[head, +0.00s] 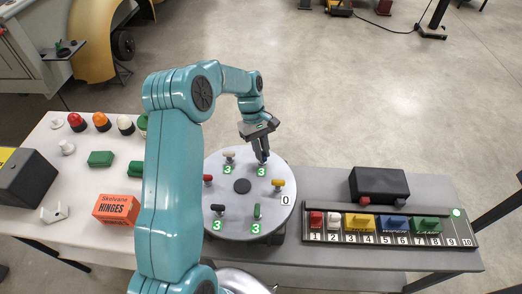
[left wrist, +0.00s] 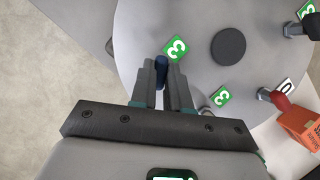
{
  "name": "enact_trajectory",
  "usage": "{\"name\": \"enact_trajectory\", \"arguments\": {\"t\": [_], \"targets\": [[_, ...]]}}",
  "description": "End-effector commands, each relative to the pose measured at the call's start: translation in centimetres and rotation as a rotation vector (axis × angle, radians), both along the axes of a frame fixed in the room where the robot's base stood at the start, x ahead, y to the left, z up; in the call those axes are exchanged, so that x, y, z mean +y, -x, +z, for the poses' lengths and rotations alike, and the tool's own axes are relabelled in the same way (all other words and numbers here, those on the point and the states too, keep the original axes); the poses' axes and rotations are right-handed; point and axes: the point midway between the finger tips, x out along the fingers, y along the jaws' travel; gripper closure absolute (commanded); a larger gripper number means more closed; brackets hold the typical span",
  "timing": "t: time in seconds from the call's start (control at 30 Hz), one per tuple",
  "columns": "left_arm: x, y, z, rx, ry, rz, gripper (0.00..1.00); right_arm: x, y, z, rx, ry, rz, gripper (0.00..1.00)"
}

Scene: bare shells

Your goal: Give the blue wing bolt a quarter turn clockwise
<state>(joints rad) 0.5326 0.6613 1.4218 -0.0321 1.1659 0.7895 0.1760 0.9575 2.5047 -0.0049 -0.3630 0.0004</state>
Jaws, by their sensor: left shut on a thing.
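The blue wing bolt (left wrist: 162,62) shows in the left wrist view between the finger ends of my left gripper (left wrist: 162,80). The gripper is shut on its wing. In the head view my left gripper (head: 262,158) reaches down to the back of the round grey plate (head: 242,226), and its fingers mostly hide the blue bolt there. A green label with a white 3 (head: 261,171) lies beside the bolt, and it also shows in the left wrist view (left wrist: 176,49). My right gripper is not in view.
Other wing bolts stand around the plate: beige (head: 229,155), red (head: 208,179), yellow (head: 277,183), green (head: 257,211) and dark (head: 218,209). A numbered rack (head: 460,232) and black box (head: 378,185) stand right. An orange box (head: 116,208) lies left.

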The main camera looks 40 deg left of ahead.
Motion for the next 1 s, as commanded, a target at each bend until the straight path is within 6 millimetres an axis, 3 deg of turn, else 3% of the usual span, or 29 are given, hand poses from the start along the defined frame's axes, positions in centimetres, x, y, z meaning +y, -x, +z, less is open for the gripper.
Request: {"name": "enact_trajectory", "arguments": {"t": [0.5,1.0], "targets": [[-0.17,-0.32,0.03,-0.003,-0.001,-0.42,1.0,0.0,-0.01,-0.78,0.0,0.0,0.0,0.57],[-0.2,-0.34,0.1,-0.002,0.0,-0.565,1.0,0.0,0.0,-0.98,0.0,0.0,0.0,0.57]]}}
